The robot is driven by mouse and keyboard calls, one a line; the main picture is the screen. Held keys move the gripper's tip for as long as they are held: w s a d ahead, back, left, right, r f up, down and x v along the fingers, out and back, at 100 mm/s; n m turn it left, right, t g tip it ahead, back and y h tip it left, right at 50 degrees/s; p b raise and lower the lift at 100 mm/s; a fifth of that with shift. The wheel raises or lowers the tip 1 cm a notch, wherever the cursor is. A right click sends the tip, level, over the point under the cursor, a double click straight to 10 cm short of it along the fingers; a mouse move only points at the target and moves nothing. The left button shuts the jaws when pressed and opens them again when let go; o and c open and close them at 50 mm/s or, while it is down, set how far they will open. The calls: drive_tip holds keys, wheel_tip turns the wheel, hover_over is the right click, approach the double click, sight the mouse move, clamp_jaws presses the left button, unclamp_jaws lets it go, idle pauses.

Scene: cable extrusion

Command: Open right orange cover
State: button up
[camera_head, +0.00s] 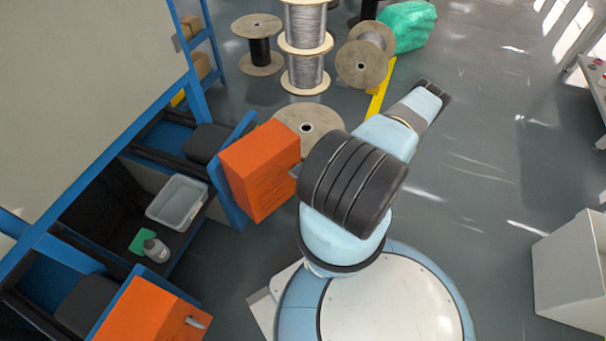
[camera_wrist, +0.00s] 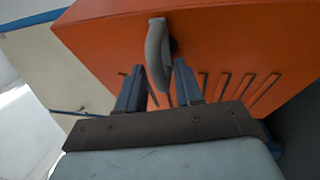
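The right orange cover (camera_head: 258,170) is a box on a blue panel, left of my arm in the head view. It fills the upper part of the wrist view (camera_wrist: 240,45), with slots in its face. Its grey handle (camera_wrist: 158,55) stands upright in the wrist view. My gripper (camera_wrist: 158,78) is open, its two blue fingers on either side of the handle's lower part. A gap shows on the left; I cannot tell whether the right finger touches. In the head view my arm hides the gripper and most of the handle.
A second orange cover (camera_head: 140,312) with a grey handle is at the bottom left. Cable spools (camera_head: 303,70) stand behind; a white box (camera_head: 570,275) is at right.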

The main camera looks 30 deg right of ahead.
drive_tip(key=v, duration=1.3)
drive_tip(key=shift+s+f, duration=0.25)
drive_tip(key=shift+s, duration=0.05)
drive_tip(key=shift+d, duration=0.1)
drive_tip(key=shift+c, duration=0.2)
